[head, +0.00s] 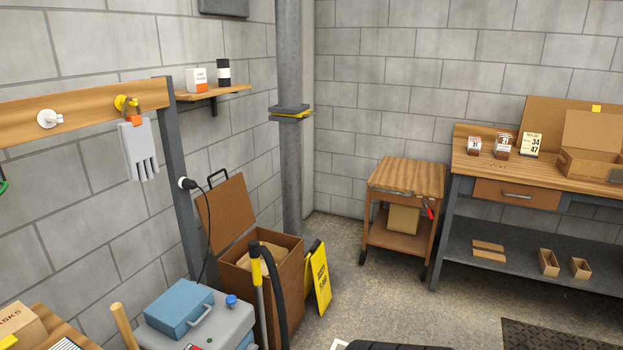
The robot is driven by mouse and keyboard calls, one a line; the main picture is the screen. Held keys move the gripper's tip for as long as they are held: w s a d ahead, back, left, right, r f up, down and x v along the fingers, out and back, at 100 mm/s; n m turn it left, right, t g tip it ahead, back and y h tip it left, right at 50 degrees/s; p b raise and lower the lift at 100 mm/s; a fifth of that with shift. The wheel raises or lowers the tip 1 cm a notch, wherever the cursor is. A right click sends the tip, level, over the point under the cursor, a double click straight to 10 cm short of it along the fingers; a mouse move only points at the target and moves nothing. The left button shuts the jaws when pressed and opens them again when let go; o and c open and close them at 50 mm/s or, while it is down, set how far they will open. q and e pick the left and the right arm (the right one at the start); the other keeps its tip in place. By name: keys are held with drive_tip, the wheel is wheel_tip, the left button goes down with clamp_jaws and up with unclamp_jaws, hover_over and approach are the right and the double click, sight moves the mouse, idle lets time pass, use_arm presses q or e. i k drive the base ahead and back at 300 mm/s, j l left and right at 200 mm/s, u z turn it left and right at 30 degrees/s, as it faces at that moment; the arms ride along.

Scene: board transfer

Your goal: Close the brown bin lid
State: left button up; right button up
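The brown bin (291,287) stands on the floor near the corner, beside the grey pipe. Its brown lid (226,212) is raised and tilted back toward the left wall, with a dark handle on its upper edge. The bin's opening is uncovered, and something light brown shows inside it. A hose and a yellow-banded pole partly hide the bin's front. Neither of my grippers is in the head view.
A grey case with a blue box (179,309) stands in front of the bin at the left. A yellow sign (319,279) leans beside the bin. A wooden cart (405,178) and workbench (515,193) stand at the right. Open floor (385,300) lies between.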

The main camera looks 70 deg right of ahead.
sight(232, 215)
drive_tip(key=z, duration=1.65)
drive_tip(key=i+l+u, duration=0.1)
drive_tip(key=i+l, duration=0.2)
